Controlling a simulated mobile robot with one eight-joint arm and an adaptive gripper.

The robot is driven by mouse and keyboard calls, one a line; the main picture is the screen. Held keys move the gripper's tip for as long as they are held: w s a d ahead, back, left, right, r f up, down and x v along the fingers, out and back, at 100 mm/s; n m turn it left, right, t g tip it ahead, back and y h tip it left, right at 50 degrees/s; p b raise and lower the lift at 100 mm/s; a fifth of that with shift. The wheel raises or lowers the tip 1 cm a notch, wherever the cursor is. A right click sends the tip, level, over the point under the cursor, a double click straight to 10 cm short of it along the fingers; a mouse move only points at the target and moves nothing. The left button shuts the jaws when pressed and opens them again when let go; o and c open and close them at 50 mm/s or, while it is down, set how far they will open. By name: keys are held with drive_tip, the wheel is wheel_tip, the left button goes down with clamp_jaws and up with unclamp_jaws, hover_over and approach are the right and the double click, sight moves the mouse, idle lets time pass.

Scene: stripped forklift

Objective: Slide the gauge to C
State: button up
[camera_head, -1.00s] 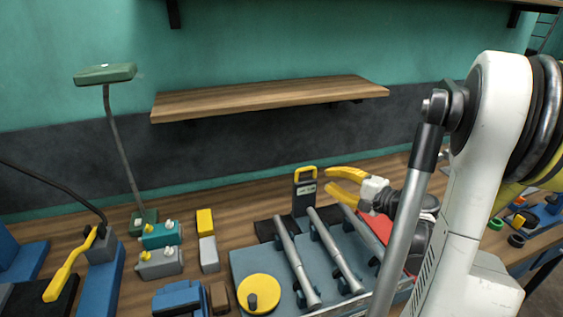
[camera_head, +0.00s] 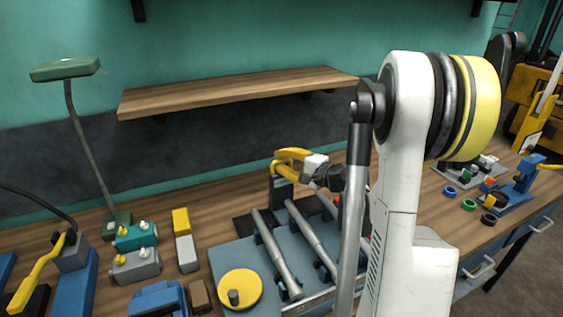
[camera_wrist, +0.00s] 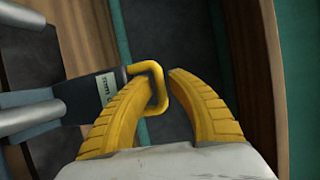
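The likely gauge is an upright dark block (camera_head: 281,188) with a yellow loop handle on top. In the wrist view the dark block (camera_wrist: 88,93) carries a pale label too small to read, and its yellow handle (camera_wrist: 158,88) reaches between my fingers. My gripper (camera_head: 277,163) has yellow fingers and is at the top of the block. In the wrist view my gripper (camera_wrist: 155,88) has its fingertips apart around the handle; the right one is very near it. I cannot tell whether they touch it. No letter C is legible.
A blue-grey board (camera_head: 228,262) with metal bars (camera_head: 277,255) and a yellow disc (camera_head: 240,288) lies left of my arm. A wooden shelf (camera_head: 235,92) hangs above the bench. A green lamp (camera_head: 66,69) and small blocks stand at left. My arm hides the board's right side.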

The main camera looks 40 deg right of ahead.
clamp_jaws()
drive_tip(key=s+d, duration=0.3)
drive_tip(key=d, duration=0.8)
drive_tip(key=shift+b, duration=0.4)
drive_tip(key=shift+c, duration=0.2)
unclamp_jaws()
drive_tip(key=shift+o, duration=0.2)
drive_tip(key=shift+d, duration=0.15)
drive_tip(key=v, duration=1.2)
